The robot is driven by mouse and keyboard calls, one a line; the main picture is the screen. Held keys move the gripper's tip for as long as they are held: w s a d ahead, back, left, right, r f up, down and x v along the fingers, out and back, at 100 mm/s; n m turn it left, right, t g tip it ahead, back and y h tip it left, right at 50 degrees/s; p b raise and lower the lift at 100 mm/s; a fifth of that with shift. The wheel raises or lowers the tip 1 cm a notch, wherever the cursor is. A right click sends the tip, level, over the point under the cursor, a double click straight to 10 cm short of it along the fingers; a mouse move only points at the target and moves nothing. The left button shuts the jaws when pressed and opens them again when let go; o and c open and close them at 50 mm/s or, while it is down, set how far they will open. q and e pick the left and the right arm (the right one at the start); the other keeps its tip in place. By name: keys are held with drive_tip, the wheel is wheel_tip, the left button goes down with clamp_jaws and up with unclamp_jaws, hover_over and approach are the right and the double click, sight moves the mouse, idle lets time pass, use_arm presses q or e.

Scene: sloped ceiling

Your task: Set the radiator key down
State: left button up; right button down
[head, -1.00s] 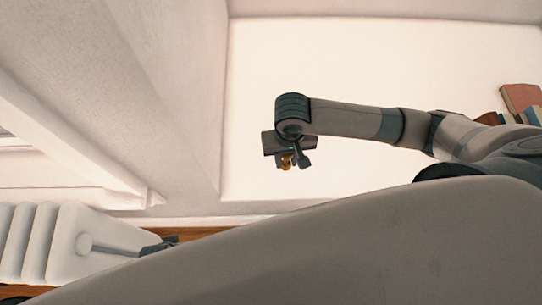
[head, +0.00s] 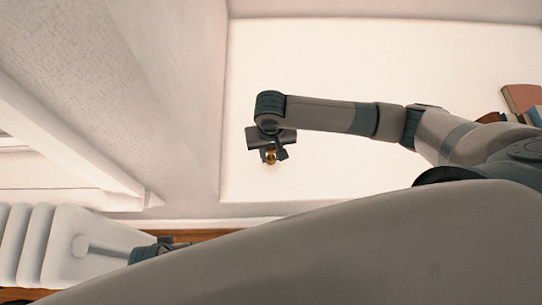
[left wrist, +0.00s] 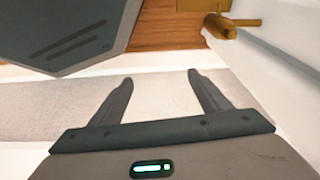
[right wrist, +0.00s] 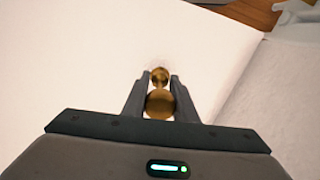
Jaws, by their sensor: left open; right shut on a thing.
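My right gripper (head: 268,157) is shut on the radiator key (head: 271,155), a small brass-coloured piece with rounded knobs. In the right wrist view the key (right wrist: 160,102) sits between the two fingers (right wrist: 160,76), over a broad white surface (right wrist: 70,60). I cannot tell whether the key touches that surface. My left gripper (left wrist: 161,77) is open with nothing between its fingers. In the head view it is mostly hidden behind my own grey body, by the white radiator (head: 55,245).
A brass-coloured fitting (left wrist: 222,25) shows by a white side at the upper right of the left wrist view. Several books (head: 522,100) stand at the right on the white surface (head: 350,60). The surface around the right gripper is clear. Wooden floor (left wrist: 165,30) lies below.

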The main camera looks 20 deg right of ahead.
wheel_tip(320, 180, down, 2)
drive_tip(key=shift+f, duration=0.1)
use_arm(q)
drive_tip(key=shift+v, duration=1)
use_arm(e)
drive_tip(key=shift+f, duration=0.1)
drive_tip(key=c, duration=1.4)
unclamp_jaws()
drive_tip(key=shift+c, duration=0.2)
use_arm(q)
drive_tip(key=shift+w+f, duration=0.1)
drive_tip(key=shift+f, duration=0.2)
